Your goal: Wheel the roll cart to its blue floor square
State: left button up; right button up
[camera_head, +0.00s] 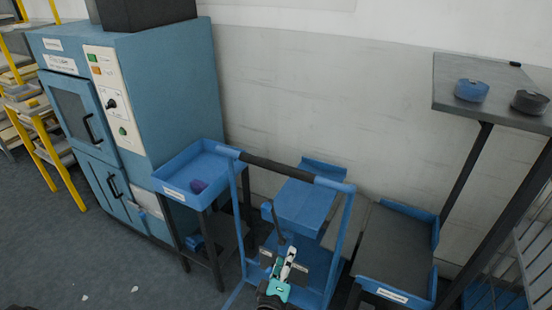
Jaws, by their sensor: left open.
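The roll cart (347,235) stands in front of me near the wall. It has a blue tube frame, a dark grip on its top handle bar (277,169) and blue trays inside. My left gripper (287,262), with a teal body, is open at the bottom centre. In the picture it lies below the handle bar and in front of the cart's lower part; I cannot tell whether it touches the cart. A short blue strip (235,295) shows on the floor at the cart's lower left, possibly part of a floor square. My right gripper is out of view.
A blue oven cabinet (170,95) stands at left, with a blue tray stand (172,186) close beside the cart. A dark-topped, blue-edged stand (395,250) is close on the right. A high shelf (490,70) holds two rolls. Floor (60,260) is open at lower left.

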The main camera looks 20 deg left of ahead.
aim_at(276, 167)
pick_arm(q)
jog(key=a+r+n+t+y+p, duration=0.1)
jog(key=a+r+n+y, duration=0.2)
jog(key=r, duration=0.4)
jog(key=a+r+n+t+y, duration=0.1)
jog(key=a+r+n, duration=0.1)
jog(key=r+n, duration=0.35)
jog(key=shift+m+g, duration=0.3)
jog(key=shift+m, duration=0.45)
jog(key=x, duration=0.6)
jog(key=r+b+x, duration=0.1)
jog(key=x, duration=0.5)
jog(key=r+x, duration=0.1)
jog(key=x, duration=0.5)
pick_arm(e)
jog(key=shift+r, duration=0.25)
pick_arm(q)
grip_shut()
jog(key=shift+s, duration=0.1)
